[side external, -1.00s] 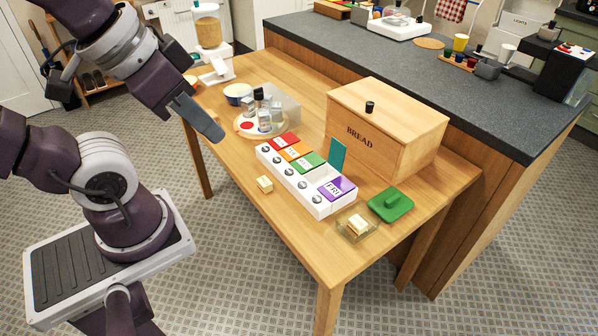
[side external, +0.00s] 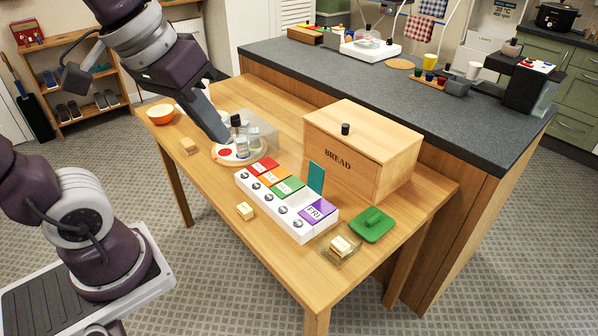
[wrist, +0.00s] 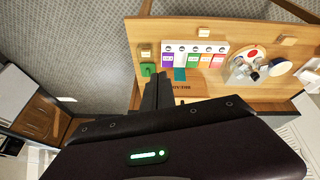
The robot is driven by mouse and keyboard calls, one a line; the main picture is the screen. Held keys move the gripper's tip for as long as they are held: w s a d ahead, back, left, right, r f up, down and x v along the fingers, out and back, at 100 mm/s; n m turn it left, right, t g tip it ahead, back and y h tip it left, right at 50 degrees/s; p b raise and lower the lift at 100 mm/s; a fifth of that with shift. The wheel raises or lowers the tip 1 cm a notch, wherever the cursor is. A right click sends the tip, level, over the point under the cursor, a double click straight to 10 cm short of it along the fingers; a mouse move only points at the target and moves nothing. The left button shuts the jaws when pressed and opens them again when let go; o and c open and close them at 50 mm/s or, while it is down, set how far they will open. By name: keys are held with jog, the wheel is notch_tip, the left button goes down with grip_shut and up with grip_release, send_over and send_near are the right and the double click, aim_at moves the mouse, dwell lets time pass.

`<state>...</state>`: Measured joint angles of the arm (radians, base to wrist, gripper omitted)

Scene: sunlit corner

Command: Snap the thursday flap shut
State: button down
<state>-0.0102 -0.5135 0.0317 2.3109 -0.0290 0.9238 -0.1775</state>
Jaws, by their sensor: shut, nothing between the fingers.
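A white pill organizer (side external: 283,213) with coloured day flaps lies on the wooden table. Its teal flap (side external: 316,177), between the green and purple ones, stands upright, and its compartment is open. The red, orange, green and purple flaps (side external: 317,209) lie shut. In the wrist view the teal flap (wrist: 180,74) shows just right of my fingertips, at the organizer's edge. My gripper (side external: 222,137) is shut and empty, apart from the organizer. In the side view it is left of the organizer, in front of the round tray of jars. The wrist view also shows my gripper (wrist: 157,82).
A wooden bread box (side external: 362,150) stands close behind the teal flap. A round tray (side external: 224,156) with jars is left of the organizer. A green lid (side external: 372,226) and glass butter dish (side external: 338,262) are to its right. A pale block (side external: 245,211) lies in front.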

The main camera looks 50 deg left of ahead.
jog(key=w+a+n+g, duration=0.2)
jog(key=w+n, duration=0.3)
jog(key=w, duration=0.8)
jog(key=n+g, duration=0.3)
jog(key=n, duration=0.7)
send_over(312, 173)
jog(key=w+d, duration=0.2)
notch_tip(312, 173, down, 20)
notch_tip(312, 173, down, 8)
jog(key=shift+w+a+f, duration=0.2)
jog(key=shift+w+a, duration=0.15)
jog(key=shift+s, duration=0.1)
jog(key=shift+s+f, duration=0.1)
jog(key=shift+s, duration=1.85)
